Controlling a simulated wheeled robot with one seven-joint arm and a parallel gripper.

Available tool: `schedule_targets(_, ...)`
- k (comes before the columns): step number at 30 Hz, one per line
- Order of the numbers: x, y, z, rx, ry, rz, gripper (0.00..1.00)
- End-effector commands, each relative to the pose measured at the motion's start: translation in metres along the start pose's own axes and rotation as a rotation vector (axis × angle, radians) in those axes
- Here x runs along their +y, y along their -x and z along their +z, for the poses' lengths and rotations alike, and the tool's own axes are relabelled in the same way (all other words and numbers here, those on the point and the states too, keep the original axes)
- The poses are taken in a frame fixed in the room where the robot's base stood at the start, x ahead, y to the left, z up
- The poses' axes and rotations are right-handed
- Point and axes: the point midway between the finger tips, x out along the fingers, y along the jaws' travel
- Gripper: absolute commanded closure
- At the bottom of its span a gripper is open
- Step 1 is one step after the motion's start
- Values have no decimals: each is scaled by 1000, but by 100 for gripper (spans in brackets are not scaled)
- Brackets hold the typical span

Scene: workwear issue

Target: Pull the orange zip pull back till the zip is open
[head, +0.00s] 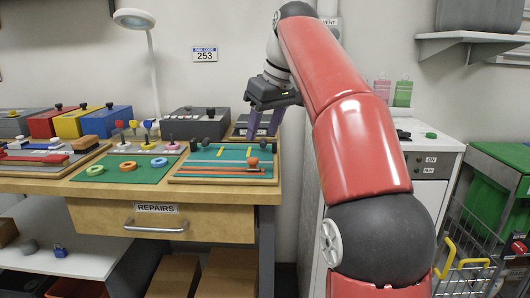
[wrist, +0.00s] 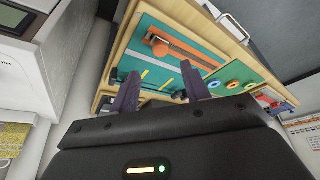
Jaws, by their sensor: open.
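The zip board (head: 208,153) is a teal panel with yellow marks, at the right end of the bench. An orange zip track (head: 215,170) runs along its front. The orange zip pull (head: 253,162) stands near the right end of the track; it also shows in the wrist view (wrist: 160,47). My gripper (head: 262,136) is open and empty, above and behind the pull, apart from it. In the wrist view my gripper's purple fingers (wrist: 158,72) point toward the board, with the pull beyond them.
A green mat with coloured rings (head: 131,166) and several coloured knobs lies left of the board. A dark grey box (head: 194,125) stands behind it. A white lamp (head: 150,75) rises at the back. A white cabinet (head: 430,165) stands right of the bench, across a gap.

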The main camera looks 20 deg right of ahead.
Motion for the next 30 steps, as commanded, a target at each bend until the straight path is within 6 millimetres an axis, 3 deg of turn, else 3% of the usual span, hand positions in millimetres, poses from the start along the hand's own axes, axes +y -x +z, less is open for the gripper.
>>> schedule_targets(12, -1, -63, 1, -1, 0, 0, 53)
schedule_targets(25, 0, -74, 0, 1, 0, 2, 53)
schedule_targets(30, 0, -74, 0, 1, -1, 2, 76)
